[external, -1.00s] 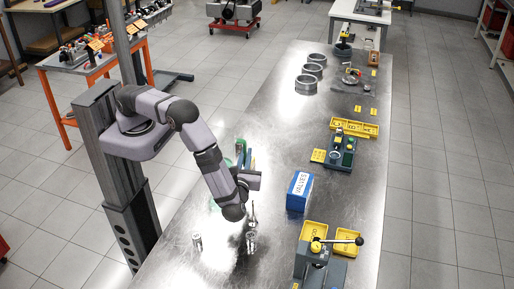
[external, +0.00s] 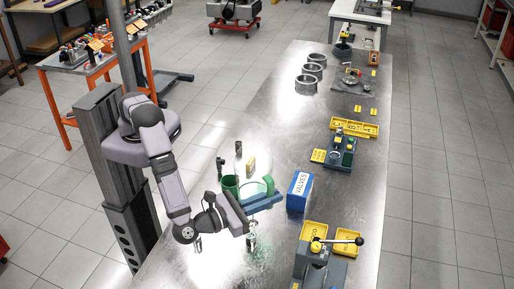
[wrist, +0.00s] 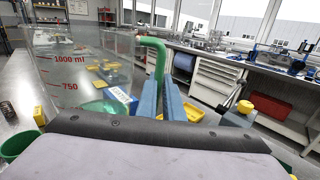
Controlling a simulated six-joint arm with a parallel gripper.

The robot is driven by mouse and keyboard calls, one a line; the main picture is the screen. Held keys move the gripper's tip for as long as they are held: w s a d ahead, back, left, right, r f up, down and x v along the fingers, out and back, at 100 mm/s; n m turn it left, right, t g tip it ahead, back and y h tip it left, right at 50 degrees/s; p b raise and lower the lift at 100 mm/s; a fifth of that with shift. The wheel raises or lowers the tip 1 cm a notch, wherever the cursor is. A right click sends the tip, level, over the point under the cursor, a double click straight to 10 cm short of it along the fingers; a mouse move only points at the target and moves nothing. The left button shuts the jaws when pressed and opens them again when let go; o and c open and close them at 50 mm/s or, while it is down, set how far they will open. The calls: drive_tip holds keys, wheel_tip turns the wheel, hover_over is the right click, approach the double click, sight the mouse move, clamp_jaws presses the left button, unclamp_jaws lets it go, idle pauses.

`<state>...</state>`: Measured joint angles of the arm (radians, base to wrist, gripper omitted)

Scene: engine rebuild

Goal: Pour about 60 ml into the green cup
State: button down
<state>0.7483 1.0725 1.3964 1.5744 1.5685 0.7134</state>
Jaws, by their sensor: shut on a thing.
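My gripper (external: 264,201) has blue fingers shut on the green handle (wrist: 157,55) of a clear measuring jug (wrist: 70,75). The handle also shows in the external view (external: 269,183). Red marks on the jug read 1000 ml and 750. Green shows low in the jug, but its level is unclear. The jug looks about upright; whether it touches the bench cannot be told. The green cup (external: 230,187) stands just left of the jug in the external view. It also shows at the lower left of the wrist view (wrist: 14,146), partly cut off.
A blue and white VALVES box (external: 299,191) stands right of the gripper. A clear glass (external: 251,242) stands in front, below my wrist. A yellow-topped small item (external: 251,165) and a dark upright piece (external: 238,149) stand behind. A lever press (external: 320,262) is at front right.

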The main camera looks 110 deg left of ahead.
drive_tip(key=shift+d+r+t, duration=0.15)
drive_tip(key=shift+d+t, duration=0.15)
drive_tip(key=shift+d, duration=0.1)
